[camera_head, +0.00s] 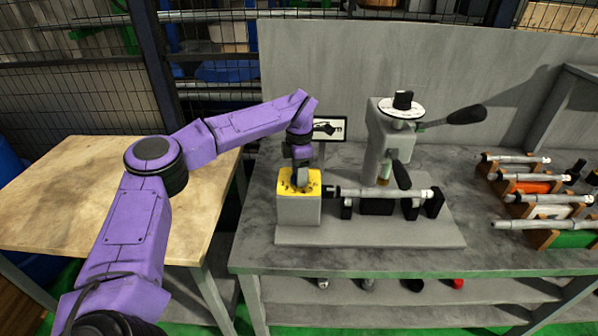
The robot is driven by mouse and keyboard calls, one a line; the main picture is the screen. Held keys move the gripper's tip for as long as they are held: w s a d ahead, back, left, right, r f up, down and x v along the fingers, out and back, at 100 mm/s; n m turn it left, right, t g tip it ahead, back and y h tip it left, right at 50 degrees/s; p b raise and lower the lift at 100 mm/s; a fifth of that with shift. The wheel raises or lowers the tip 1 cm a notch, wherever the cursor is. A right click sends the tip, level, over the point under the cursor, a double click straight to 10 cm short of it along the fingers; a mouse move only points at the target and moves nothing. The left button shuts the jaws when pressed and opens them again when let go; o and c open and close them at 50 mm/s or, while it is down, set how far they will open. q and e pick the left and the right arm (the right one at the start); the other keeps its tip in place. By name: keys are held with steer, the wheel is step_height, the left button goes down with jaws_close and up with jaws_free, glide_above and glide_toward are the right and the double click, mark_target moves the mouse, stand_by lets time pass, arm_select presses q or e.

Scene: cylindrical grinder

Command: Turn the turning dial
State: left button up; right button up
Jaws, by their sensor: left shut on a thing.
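My left gripper (301,178) points down onto the yellow top (285,188) of a grey block at the left end of the grinder. It is shut on the turning dial there, which the fingers mostly hide. Dark marks show on the yellow face around the fingers. The grinder's grey base plate (385,233) bears the block and a horizontal metal shaft (375,192) to its right. My right gripper is not in view.
A grey column with a white disc and black knob (403,103) rises behind the shaft, with a black-handled lever (465,115). A small screen (329,128) stands behind my gripper. Racked shafts (540,198) lie at right. The wooden table (75,195) at left is bare.

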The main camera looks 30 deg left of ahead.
arm_select(q)
steer(key=n+b, duration=0.1)
steer(key=n, duration=0.1)
steer(key=shift+n+b, duration=0.3)
steer(key=shift+n, duration=0.1)
steer(key=shift+n+b, duration=0.6)
steer(key=shift+n, duration=0.8)
steer(key=o, duration=1)
steer(key=shift+w, duration=0.1)
step_height(320, 180, up, 11)
steer(key=shift+f+b, duration=0.2)
steer(key=shift+b, duration=0.1)
